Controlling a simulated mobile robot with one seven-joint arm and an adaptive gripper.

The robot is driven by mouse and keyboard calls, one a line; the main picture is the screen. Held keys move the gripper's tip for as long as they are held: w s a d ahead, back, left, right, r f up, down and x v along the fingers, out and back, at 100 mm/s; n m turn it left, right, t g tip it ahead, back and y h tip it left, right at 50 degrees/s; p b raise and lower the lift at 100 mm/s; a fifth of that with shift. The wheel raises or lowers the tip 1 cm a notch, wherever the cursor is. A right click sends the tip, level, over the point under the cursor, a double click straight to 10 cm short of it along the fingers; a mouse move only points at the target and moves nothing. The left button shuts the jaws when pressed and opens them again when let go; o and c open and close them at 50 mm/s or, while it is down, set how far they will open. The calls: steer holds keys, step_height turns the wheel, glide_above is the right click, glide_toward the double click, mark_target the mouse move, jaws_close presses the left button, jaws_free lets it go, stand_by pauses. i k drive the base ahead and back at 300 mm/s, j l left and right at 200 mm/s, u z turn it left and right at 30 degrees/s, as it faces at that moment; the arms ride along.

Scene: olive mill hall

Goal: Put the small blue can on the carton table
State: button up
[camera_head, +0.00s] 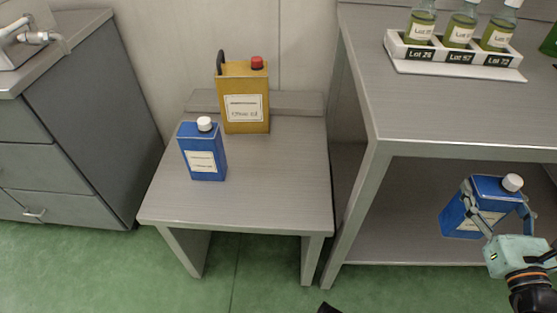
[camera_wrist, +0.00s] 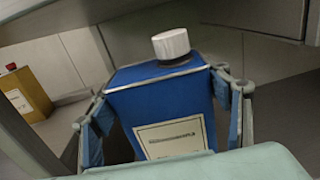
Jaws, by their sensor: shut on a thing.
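My gripper (camera_head: 492,208) is shut on a blue can with a white cap (camera_head: 489,187), its fingers on both sides of the can. The can tilts slightly in the head view, at the lower shelf of the right table; I cannot tell whether its base touches the shelf. In the wrist view the held can (camera_wrist: 160,95) fills the middle, with a white label and its cap up. A second blue can (camera_head: 203,152) with a white cap stands upright on the low table (camera_head: 250,200). Which blue can is the smaller is hard to tell. No cartons show on any table.
A yellow can with a red cap (camera_head: 245,100) stands behind the second blue can. The right table's top (camera_head: 450,105) overhangs the held can and bears a white rack (camera_head: 455,58) of labelled bottles. A grey drawer cabinet (camera_head: 85,120) stands left. The low table's front right is clear.

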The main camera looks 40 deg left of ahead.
mark_target(272, 178)
steer(key=k+j+u, duration=0.25)
steer(key=k+j, duration=0.4)
steer(key=j+u, duration=0.1)
steer(key=j, duration=0.4)
steer(key=i+j, duration=0.15)
steer(key=j, duration=0.15)
steer(key=i+j+u, duration=0.15)
steer(key=i+j, duration=0.05)
steer(key=j, duration=0.1)
